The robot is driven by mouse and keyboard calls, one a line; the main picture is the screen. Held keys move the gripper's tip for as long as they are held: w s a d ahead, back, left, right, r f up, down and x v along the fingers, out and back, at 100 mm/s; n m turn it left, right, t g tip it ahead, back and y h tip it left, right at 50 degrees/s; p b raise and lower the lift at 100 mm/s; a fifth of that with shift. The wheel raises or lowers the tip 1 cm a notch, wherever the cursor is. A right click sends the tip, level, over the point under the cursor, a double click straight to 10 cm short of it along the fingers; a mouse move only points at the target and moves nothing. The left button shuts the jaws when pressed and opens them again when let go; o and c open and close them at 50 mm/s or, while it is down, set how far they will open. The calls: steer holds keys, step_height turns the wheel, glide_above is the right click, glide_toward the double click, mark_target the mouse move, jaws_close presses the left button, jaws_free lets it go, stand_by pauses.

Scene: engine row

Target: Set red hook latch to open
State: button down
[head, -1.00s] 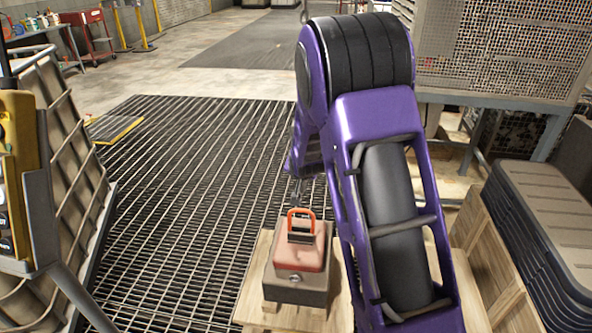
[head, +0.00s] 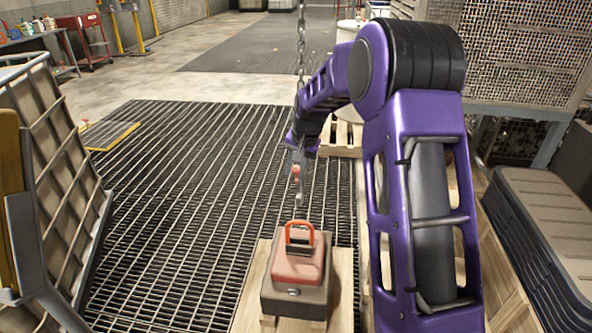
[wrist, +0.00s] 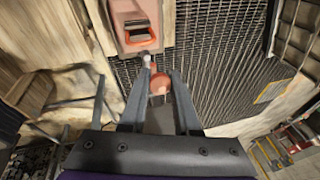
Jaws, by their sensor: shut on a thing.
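A chain (head: 301,45) hangs down from above in the head view, passing behind my arm. Below my purple wrist is a small red piece (head: 296,171), which I take for the red hook latch, with a pale hook-like part (head: 299,192) under it. My gripper (head: 297,160) is at this red piece. In the wrist view, my gripper's two grey fingers (wrist: 161,75) are on either side of the red round piece (wrist: 160,82), and they are shut on it. The hook's shape and the latch's position are too small and covered to tell.
A red-topped block with an orange handle (head: 299,262) stands on a wooden pallet (head: 250,290) below; it also shows in the wrist view (wrist: 132,22). A ribbed panel (head: 60,160) stands at left, dark stacked lids (head: 550,215) at right.

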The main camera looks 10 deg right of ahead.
stand_by(0.3)
steer(key=c, duration=0.6)
jaws_free()
steer(key=shift+c, duration=0.2)
steer(key=v, duration=1.7)
steer(key=shift+r, duration=0.2)
steer(key=shift+d, duration=0.1)
